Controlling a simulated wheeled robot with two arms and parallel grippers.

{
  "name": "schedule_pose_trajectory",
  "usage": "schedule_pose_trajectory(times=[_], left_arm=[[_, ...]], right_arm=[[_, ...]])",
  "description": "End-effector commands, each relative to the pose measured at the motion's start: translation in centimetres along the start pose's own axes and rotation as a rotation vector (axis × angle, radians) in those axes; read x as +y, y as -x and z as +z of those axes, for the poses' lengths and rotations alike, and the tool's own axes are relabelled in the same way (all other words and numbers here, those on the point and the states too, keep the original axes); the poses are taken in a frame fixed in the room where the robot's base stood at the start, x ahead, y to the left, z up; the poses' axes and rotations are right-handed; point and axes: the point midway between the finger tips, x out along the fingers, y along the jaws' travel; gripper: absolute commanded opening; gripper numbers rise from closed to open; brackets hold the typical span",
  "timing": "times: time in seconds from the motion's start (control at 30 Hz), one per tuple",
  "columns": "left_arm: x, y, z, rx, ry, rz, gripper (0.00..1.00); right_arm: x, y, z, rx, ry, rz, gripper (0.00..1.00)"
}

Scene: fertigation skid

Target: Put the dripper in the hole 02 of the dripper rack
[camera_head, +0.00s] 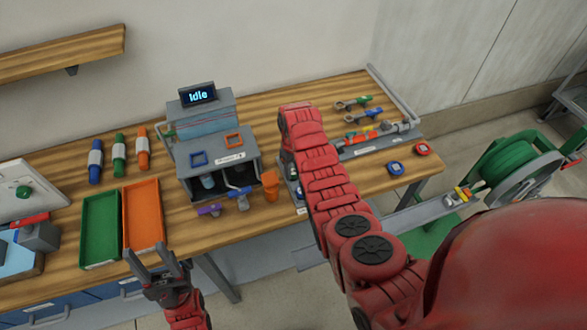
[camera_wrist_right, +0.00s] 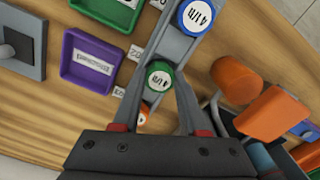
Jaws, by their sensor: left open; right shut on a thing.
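A green-capped dripper (camera_wrist_right: 159,78), its white label reading about "4 l/h", sits between the fingertips of my right gripper (camera_wrist_right: 166,76), which is shut on it. The grey dripper rack (camera_wrist_right: 176,45) lies right below it in the right wrist view; whether the dripper touches a hole is unclear. A blue-capped dripper (camera_wrist_right: 199,16) stands in the rack, and an orange one (camera_wrist_right: 143,118) shows partly between my fingers. Small number labels line the rack's edge, hard to read. In the head view my right arm hides the right gripper and most of the rack. My left gripper (camera_head: 152,260) is open and empty.
Purple (camera_wrist_right: 88,62) and green (camera_wrist_right: 106,10) trays lie beside the rack. An orange cup (camera_wrist_right: 237,77) is close on its other side. The grey machine reading "Idle" (camera_head: 198,95) stands left of my right arm. Green (camera_head: 100,228) and orange (camera_head: 143,213) trays lie near my left gripper.

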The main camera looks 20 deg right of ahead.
Motion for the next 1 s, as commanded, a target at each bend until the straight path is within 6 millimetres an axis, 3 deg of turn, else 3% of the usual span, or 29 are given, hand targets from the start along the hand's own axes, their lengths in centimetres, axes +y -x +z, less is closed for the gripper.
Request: schedule_pose_trajectory(times=[0.03, 0.07, 0.23, 0.67, 0.87, 1.0], left_arm=[[0.0, 0.4, 0.1, 0.0, 0.0, 0.0, 0.5], [0.0, 0.3, 0.1, 0.0, 0.0, 0.0, 0.5], [0.0, 0.2, 0.0, 0.0, 0.0, 0.0, 0.5], [0.0, 0.2, 0.0, 0.0, 0.0, 0.0, 0.5], [0.1, 1.3, 0.2, 0.0, 0.0, 0.0, 0.5], [0.1, 2.8, 0.5, 0.0, 0.0, 0.0, 0.5]], right_arm=[[0.0, -0.4, 0.0, 0.0, 0.0, 0.0, 0.0], [0.0, -0.3, 0.0, 0.0, 0.0, 0.0, 0.44], [0.0, -0.2, 0.0, -0.001, -0.001, 0.0, 0.72], [0.0, 0.4, 0.0, 0.0, -0.001, 0.0, 0.72], [0.1, 2.8, -0.1, 0.004, 0.0, 0.003, 0.72], [0.2, 5.8, -0.1, 0.006, -0.002, 0.004, 0.72]])
